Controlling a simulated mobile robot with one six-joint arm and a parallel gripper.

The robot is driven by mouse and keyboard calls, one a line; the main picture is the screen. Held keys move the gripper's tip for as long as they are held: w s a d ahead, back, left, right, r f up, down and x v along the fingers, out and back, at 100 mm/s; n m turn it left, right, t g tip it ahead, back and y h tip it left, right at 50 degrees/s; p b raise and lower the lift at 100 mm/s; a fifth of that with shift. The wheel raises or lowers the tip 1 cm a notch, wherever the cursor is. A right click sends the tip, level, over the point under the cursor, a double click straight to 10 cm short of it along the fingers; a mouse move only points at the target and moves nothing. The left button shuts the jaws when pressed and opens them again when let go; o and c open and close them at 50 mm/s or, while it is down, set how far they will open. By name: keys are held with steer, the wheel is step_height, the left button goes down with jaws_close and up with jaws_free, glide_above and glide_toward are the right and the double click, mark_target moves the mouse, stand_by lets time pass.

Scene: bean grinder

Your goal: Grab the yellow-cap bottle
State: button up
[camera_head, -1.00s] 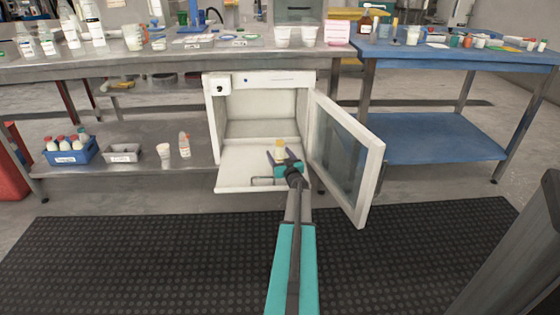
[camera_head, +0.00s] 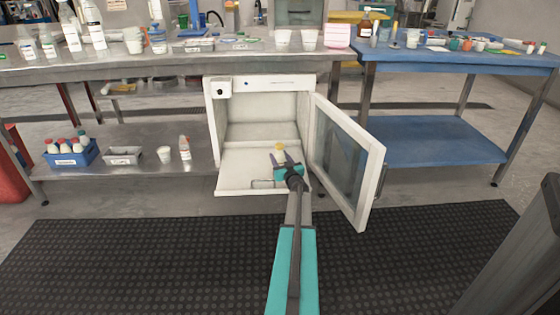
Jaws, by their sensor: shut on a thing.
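The yellow-cap bottle (camera_head: 280,152) stands on the pulled-out white shelf (camera_head: 236,177) of a small white cabinet. Only its yellow cap and upper part show; its lower part is hidden by my gripper. My gripper (camera_head: 280,161) reaches in from the front, with dark fingers on both sides of the bottle, shut on it. The bottle looks upright. I cannot tell whether its base touches the shelf.
The cabinet's glass door (camera_head: 346,160) stands open to the right, close to my arm. A blue crate of bottles (camera_head: 70,160), a grey tray (camera_head: 122,156), a cup (camera_head: 164,154) and a red-cap bottle (camera_head: 184,148) stand on the lower shelf at left. The dark mat (camera_head: 130,255) in front is clear.

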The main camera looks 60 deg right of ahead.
mark_target(279, 144)
steer(key=shift+r, duration=0.1)
steer(key=shift+r+p, duration=2.6)
steer(key=shift+r, duration=2.35)
